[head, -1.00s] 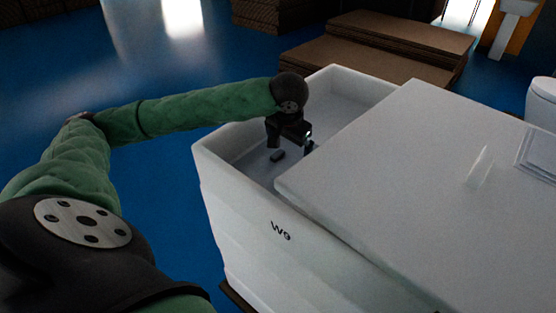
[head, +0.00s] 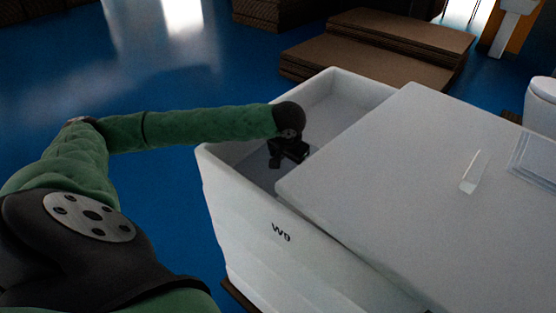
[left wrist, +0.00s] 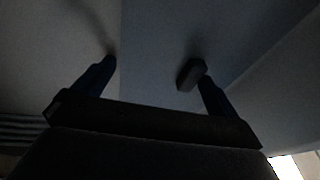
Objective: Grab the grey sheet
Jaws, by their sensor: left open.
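My left gripper (head: 288,159) is down inside the white bin marked "W9" (head: 240,220). In the left wrist view its two fingers (left wrist: 152,68) are spread apart, with nothing held between them. A small dark grey block-like piece (left wrist: 190,73) lies at the tip of the right-hand finger in that view; I cannot tell if they touch. In the head view my gripper hides or blends with this piece. A flat blue-grey surface (left wrist: 150,35) lies under it; I cannot tell whether this is a sheet or the bin floor. My right gripper is not in view.
A white slab (head: 400,170) covers the right part of the bin, close to my left gripper. The bin's walls stand around the gripper. Brown stacks (head: 375,55) stand behind the bin. Blue floor (head: 180,200) is open to the left.

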